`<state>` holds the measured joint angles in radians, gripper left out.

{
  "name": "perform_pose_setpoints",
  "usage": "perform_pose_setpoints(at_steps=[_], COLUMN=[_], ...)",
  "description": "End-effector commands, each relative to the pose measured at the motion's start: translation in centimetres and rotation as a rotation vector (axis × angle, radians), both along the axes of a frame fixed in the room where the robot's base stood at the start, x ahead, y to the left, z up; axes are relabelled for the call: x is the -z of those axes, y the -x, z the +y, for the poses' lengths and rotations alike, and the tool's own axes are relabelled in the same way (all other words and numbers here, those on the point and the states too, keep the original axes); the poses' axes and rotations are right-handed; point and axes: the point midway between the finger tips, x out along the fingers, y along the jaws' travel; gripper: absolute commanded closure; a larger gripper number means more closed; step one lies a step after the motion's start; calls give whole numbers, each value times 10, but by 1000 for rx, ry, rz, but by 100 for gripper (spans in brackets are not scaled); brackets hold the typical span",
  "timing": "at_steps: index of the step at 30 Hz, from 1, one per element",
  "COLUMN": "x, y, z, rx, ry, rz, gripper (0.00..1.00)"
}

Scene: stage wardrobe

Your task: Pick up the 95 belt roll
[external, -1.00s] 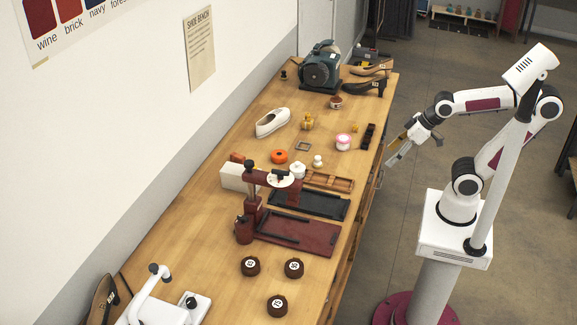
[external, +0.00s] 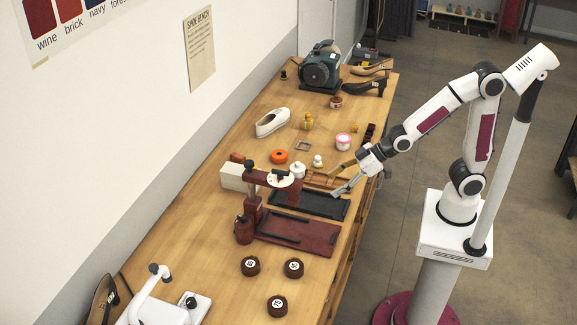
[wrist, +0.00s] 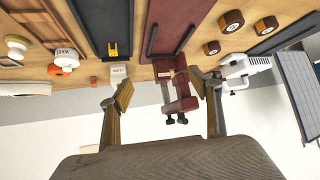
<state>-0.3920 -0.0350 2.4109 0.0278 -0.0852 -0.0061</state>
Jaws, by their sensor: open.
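Three dark brown belt rolls with white number labels stand on the near part of the bench in the external view: a left roll (external: 250,266), a right roll (external: 293,268) and a front roll (external: 277,306). The numbers are too small to read surely, so I cannot tell which is 95. In the wrist view the rolls (wrist: 231,22) sit at the upper right. My gripper (external: 335,181) is open and empty, over the bench's right edge near the black tray, farther along the bench than the rolls. Its fingers (wrist: 161,86) are spread in the wrist view.
A dark red press (external: 249,208) with a red tray (external: 318,237) stands between my gripper and the rolls. The black tray (external: 322,205) lies near my fingers. A white machine (external: 155,305) is beyond the rolls at lower left. Bare bench surrounds the rolls.

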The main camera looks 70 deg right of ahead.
Motion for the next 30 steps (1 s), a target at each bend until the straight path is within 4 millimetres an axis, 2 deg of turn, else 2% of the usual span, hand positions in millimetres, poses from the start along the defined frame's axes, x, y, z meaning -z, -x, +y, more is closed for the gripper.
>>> perform_pose_setpoints(at_steps=[7, 14, 23, 30], x=[26, 50, 84, 112], y=[-19, -27, -26, -15], z=[51, 96, 154, 196], rx=[-72, -135, -216, -280], ry=[-26, -53, -94, -129], rz=[-59, -117, -192, -249], gripper=[37, 37, 37, 37])
